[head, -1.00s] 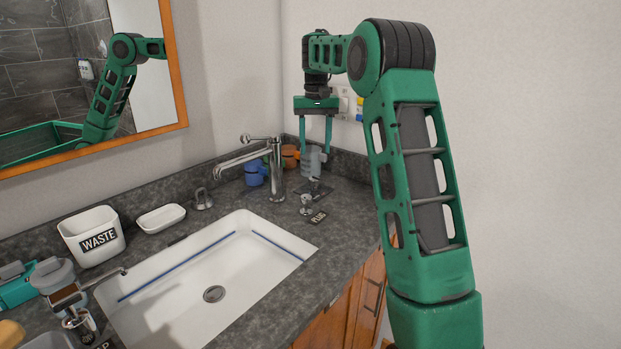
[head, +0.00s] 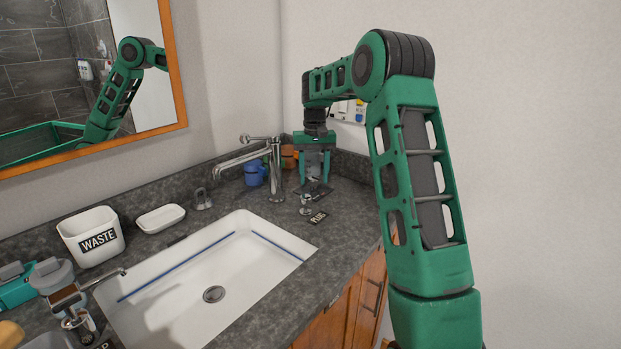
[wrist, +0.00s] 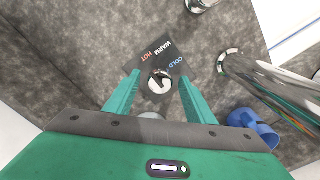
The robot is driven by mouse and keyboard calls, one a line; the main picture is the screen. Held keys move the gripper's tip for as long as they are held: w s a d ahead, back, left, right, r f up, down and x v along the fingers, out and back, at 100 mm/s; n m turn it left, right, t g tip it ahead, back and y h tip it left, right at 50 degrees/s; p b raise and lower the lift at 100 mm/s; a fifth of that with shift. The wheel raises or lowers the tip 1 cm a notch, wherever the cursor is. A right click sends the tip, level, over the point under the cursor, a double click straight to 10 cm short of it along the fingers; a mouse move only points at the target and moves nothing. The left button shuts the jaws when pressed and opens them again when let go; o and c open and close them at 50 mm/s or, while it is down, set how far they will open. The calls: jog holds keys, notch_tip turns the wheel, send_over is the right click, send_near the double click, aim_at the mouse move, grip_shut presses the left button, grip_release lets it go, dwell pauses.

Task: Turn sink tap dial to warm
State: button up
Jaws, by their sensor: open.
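The tap dial (wrist: 158,85) is a small round silver knob in the wrist view. It stands at the edge of a dark label plate (wrist: 147,48) marked COLD, WARM and HOT. Its setting is hard to read. My gripper (wrist: 159,76) is open, pointing down, with one finger on each side of the dial; contact cannot be told. In the head view my gripper (head: 315,180) is low over the counter's back corner, partly hiding the dial and plate. The chrome tap (head: 275,168) stands just to its left, its spout over the white sink (head: 190,280).
A blue cup (head: 254,174) stands behind the tap. A grey object is partly hidden behind my gripper. The silver plug knob (head: 306,204) with its PLUG label (head: 318,217) is in front. Walls and sockets (head: 350,110) are close behind. A waste bin (head: 92,235) stands far left.

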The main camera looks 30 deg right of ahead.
jog(key=c, duration=1.1)
jog(key=shift+o, duration=0.4)
jog(key=shift+a, duration=0.35)
jog(key=shift+d, duration=0.2)
jog(key=shift+c, duration=0.2)
jog(key=shift+d+m, duration=0.1)
jog(key=shift+m, duration=0.8)
jog(key=m, duration=0.4)
jog(key=shift+d+m, duration=0.1)
jog(key=shift+m, duration=1.4)
jog(key=shift+r, duration=0.1)
